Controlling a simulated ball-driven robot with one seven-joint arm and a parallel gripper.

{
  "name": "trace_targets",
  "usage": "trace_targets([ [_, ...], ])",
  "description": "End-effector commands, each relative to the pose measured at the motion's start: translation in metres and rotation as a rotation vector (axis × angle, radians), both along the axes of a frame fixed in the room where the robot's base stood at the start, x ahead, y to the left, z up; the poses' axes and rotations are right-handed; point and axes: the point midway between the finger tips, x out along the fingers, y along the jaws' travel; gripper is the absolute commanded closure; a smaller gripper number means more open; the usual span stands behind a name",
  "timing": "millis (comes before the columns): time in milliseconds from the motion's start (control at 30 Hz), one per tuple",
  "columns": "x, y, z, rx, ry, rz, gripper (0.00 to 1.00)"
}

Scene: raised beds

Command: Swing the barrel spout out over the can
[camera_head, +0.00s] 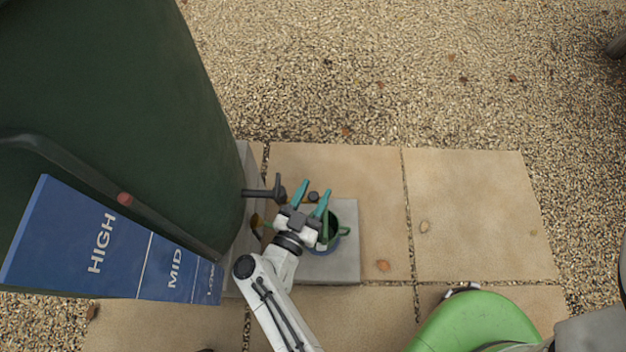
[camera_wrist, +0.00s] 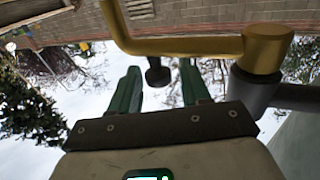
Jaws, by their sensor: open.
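The dark green barrel (camera_head: 140,80) fills the left of the head view. The brass spout (camera_wrist: 190,46) crosses the top of the wrist view, from a collar at right to a bend at upper left. A dark knob (camera_wrist: 157,72) beneath it appears between my fingers, without clear contact; it also shows in the head view (camera_head: 313,196). My gripper (camera_head: 315,188) is open, its two teal fingers apart, also seen in the wrist view (camera_wrist: 160,68). The green watering can (camera_head: 344,231) stands on a grey slab below my gripper, partly hidden by it.
A black T-shaped handle (camera_head: 276,190) sticks out from the barrel, left of my fingers. A bright green rounded object (camera_head: 475,322) is at lower right. Paving (camera_head: 470,200) right of the can is clear.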

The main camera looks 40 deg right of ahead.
Motion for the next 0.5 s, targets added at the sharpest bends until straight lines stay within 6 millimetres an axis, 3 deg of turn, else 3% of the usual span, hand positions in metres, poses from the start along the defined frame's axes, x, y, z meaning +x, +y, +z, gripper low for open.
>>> trace_targets([
  [233, -0.005, 0.014, -0.002, 0.003, 0.003, 0.002, 0.53],
  [500, -0.023, 0.062, -0.002, 0.003, 0.003, 0.002, 0.53],
])
